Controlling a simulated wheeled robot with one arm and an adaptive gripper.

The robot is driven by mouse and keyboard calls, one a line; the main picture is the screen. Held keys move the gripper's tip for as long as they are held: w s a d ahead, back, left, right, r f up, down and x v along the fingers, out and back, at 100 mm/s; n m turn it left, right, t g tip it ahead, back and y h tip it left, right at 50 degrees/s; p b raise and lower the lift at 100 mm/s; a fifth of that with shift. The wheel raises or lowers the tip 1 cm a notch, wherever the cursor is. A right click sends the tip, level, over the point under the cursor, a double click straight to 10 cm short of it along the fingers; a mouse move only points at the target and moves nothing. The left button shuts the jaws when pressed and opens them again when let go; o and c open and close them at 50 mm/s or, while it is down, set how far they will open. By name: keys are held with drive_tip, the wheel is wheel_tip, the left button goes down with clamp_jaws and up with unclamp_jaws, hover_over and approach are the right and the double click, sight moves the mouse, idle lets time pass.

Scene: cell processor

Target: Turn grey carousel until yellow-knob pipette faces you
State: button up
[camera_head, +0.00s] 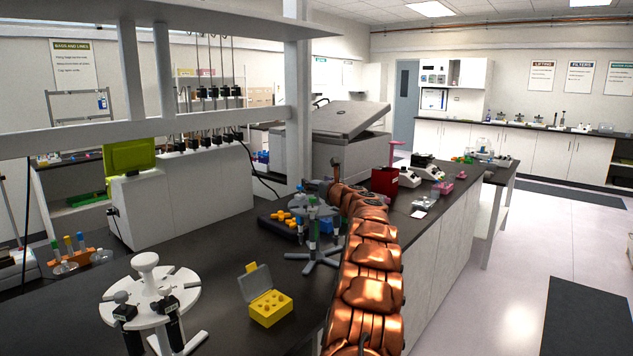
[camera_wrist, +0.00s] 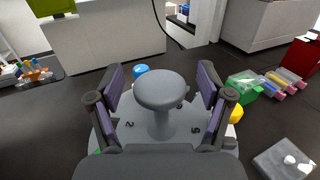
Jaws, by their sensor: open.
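The grey carousel (camera_head: 318,256) stands on the dark bench, partly hidden behind my copper arm in the head view. In the wrist view its grey disc (camera_wrist: 175,148) carries numbers and a central post with a round grey knob (camera_wrist: 160,90). My gripper (camera_wrist: 160,84) is open, with one finger on each side of this knob; I cannot tell whether they touch it. A blue pipette knob (camera_wrist: 141,69) shows at the disc's far side. A yellow knob (camera_wrist: 236,114) shows at the right, partly behind the right finger. A bit of green shows at the lower left.
A white carousel (camera_head: 178,298) and a yellow box with an open lid (camera_head: 268,308) stand at the front left. A dark rack with orange pieces (camera_head: 282,226) is beside the grey carousel. A red box (camera_head: 385,181) stands farther back.

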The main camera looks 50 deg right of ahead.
drive_tip(key=shift+w, duration=0.1)
clamp_jaws()
idle(0.8)
